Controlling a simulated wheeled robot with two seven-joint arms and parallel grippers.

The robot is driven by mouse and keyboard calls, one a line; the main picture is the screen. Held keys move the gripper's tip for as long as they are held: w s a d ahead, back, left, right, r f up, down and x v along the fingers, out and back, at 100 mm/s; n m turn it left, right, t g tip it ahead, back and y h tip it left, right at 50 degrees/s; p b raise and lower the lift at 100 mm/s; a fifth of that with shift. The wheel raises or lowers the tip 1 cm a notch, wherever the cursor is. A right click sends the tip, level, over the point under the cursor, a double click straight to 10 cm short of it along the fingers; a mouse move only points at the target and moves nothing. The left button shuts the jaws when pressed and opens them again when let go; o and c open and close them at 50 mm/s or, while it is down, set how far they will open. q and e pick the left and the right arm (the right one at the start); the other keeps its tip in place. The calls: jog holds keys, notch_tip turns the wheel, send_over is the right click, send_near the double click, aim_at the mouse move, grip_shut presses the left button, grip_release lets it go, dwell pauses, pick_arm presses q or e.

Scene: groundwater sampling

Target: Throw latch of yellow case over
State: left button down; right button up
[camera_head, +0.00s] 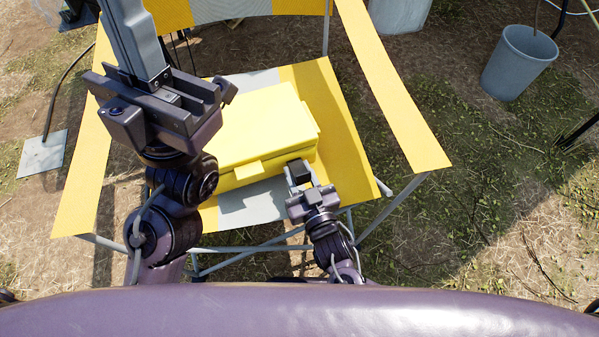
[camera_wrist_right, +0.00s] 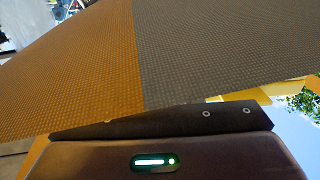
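The yellow case (camera_head: 262,122) lies closed on the seat of a striped folding chair. A flat yellow tab, which looks like its latch (camera_head: 262,169), sticks out from the front side. My right gripper (camera_head: 298,172) is at the case's front right corner, right of the tab; I cannot tell whether it touches the case. Its opening is unclear, and its fingers do not show in the right wrist view. My left gripper (camera_head: 130,35) is raised left of the case, its long grey fingers together and pointing up, with no held object visible. It hides the case's left part.
Yellow armrests (camera_head: 390,85) stand on both sides. A grey bucket (camera_head: 518,65) stands at right on grassy ground. A pale plate (camera_head: 42,154) lies at left.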

jog(key=c, duration=0.4)
jog(key=shift+o, duration=0.2)
